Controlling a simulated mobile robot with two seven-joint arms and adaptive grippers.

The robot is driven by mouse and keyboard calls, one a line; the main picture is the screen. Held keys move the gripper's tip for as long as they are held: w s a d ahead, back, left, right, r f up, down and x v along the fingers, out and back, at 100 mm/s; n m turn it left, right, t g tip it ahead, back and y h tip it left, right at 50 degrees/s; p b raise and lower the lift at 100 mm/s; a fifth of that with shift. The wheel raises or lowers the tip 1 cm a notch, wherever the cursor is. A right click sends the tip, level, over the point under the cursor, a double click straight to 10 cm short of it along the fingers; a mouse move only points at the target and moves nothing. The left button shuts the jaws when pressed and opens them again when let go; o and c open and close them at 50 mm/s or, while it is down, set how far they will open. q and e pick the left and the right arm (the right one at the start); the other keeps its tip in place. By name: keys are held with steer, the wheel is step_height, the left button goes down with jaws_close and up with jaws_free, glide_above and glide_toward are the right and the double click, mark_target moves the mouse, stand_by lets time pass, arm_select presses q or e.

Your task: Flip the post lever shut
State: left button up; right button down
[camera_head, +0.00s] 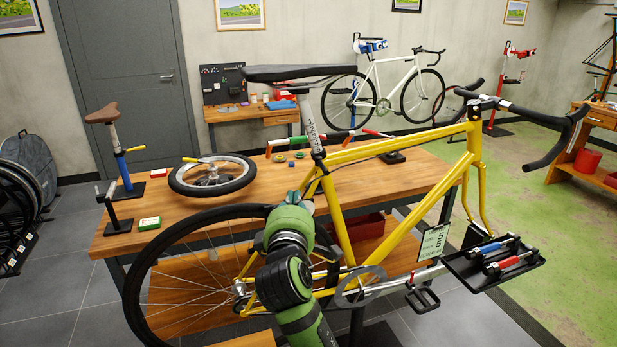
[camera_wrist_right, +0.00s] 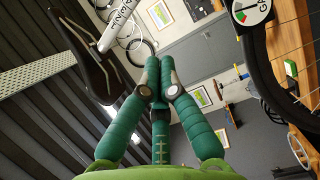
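A blue post (camera_head: 123,170) carries a brown saddle (camera_head: 102,113) and stands on a dark base at the left end of the wooden workbench. My right gripper (camera_head: 290,215) is in front of the yellow bike, well right of that post. In the right wrist view its green fingers (camera_wrist_right: 160,75) meet at the tips with nothing visible between them. My left gripper is not in view.
The yellow bike (camera_head: 400,232) fills the middle, its black saddle (camera_head: 300,73) above my right arm. A loose wheel (camera_head: 212,176) lies on the bench (camera_head: 420,185). A black tray (camera_head: 492,265) with tools is at the right. Open floor lies beyond it.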

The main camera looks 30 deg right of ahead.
mark_target(322, 166)
steer(key=w+d+p, duration=0.5)
steer(key=w+d, duration=0.2)
steer(key=d, duration=0.2)
stand_by(0.4)
steer(key=shift+f, duration=0.1)
steer(key=shift+d, duration=0.1)
